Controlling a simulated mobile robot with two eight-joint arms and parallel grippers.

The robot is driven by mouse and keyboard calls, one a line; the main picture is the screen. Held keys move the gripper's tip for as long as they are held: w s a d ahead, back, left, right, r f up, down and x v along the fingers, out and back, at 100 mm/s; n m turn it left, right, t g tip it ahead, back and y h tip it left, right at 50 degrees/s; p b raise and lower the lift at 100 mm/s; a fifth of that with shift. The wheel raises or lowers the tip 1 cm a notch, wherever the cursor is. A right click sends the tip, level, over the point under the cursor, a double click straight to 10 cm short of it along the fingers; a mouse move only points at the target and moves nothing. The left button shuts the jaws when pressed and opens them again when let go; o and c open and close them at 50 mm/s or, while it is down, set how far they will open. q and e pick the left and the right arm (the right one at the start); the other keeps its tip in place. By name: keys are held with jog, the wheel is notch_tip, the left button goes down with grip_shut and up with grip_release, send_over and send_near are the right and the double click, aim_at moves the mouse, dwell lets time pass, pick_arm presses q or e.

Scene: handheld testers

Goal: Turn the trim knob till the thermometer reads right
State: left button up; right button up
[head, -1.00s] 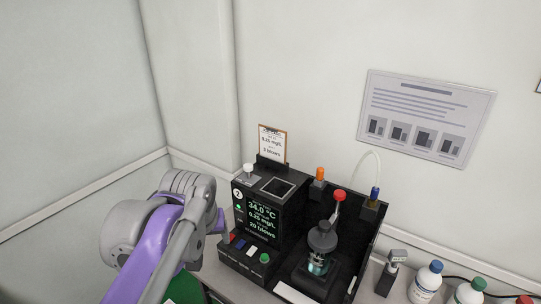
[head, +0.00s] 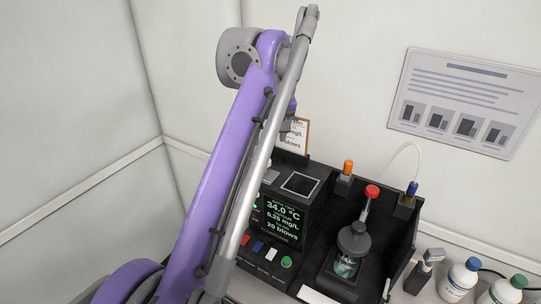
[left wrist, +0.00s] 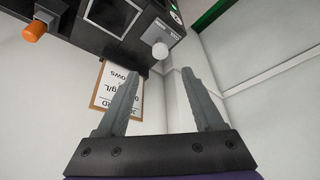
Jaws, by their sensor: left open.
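The black tester's screen (head: 283,222) reads 34.0 °C, with 0.25 mg/L and 20 blows below. My left gripper (left wrist: 159,73) is open and empty. In the left wrist view the knob appears just beyond the gap between its fingertips, apart from both. A dark-capped jar (head: 350,245) stands in the tester's right bay, with a red-topped piece (head: 371,192) behind it. I cannot tell whether this is a thermometer.
A clipboard card (head: 296,136) stands behind the tester, partly covered by my arm; it also shows beside the left finger (left wrist: 112,88). Orange-topped (head: 347,168) and blue-topped (head: 412,189) fittings rise at the back. White bottles (head: 459,279) stand at the right.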

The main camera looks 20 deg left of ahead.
aim_at(266, 161)
pick_arm(q)
jog(key=b+x, duration=0.2)
jog(key=x, duration=0.8)
jog(key=shift+s, duration=0.1)
grip_shut()
